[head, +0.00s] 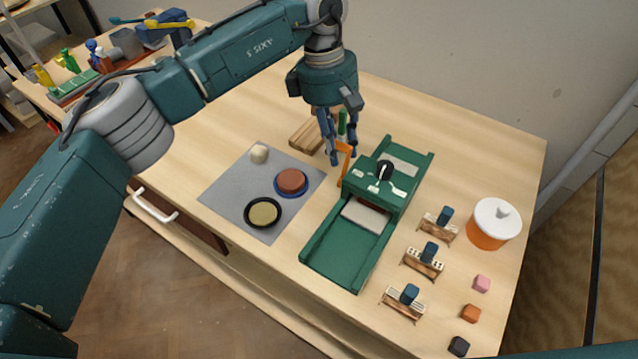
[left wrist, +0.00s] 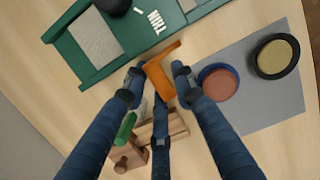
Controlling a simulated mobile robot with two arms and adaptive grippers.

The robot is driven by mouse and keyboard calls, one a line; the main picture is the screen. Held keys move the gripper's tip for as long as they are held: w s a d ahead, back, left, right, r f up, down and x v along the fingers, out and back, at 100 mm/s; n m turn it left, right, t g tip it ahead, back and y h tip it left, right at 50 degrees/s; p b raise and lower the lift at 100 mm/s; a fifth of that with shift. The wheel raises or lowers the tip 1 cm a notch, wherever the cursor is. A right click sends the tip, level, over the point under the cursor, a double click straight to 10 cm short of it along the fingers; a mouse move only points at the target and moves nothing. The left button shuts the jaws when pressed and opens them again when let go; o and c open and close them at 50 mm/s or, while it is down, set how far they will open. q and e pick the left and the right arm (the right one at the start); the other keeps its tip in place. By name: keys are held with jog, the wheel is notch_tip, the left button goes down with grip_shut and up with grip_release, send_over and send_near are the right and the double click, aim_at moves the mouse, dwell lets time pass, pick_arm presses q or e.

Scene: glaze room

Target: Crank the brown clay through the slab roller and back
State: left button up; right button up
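The green slab roller (head: 335,250) stands on the wooden table, with a pale sheet (head: 365,215) on its bed and a black dial (head: 385,170) on top. Its orange crank (head: 344,160) is on its left side; it also shows in the left wrist view (left wrist: 158,80). The brown clay (head: 291,180) is a round disc in a blue dish (head: 303,192) left of the roller. My left gripper (head: 336,158) points down at the crank. Its fingers are apart around the orange arm, and I cannot tell whether they touch it. My right gripper is out of view.
A grey mat (head: 225,195) holds the dish, a black dish with yellowish clay (head: 264,212) and a cream ball (head: 259,153). Right of the roller are three blue-knobbed tools, small cubes and a white-lidded orange tub (head: 488,238).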

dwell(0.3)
pick_arm(q)
jog(key=shift+s+a+r, duration=0.3)
jog(key=shift+s+a, duration=0.05)
jog(key=shift+s, duration=0.2)
jog(key=shift+s+a+r, duration=0.25)
jog(key=shift+s+a, duration=0.05)
jog(key=shift+s, duration=0.2)
jog(key=shift+s+a+f+b, duration=0.1)
jog(key=shift+s+a+b, duration=0.25)
jog(key=shift+s, duration=0.25)
jog(key=shift+s+a+f+b, duration=0.1)
jog(key=shift+s+a+b, duration=0.1)
jog(key=shift+s+a, duration=0.3)
jog(key=shift+d, duration=0.1)
jog(key=shift+s, duration=0.15)
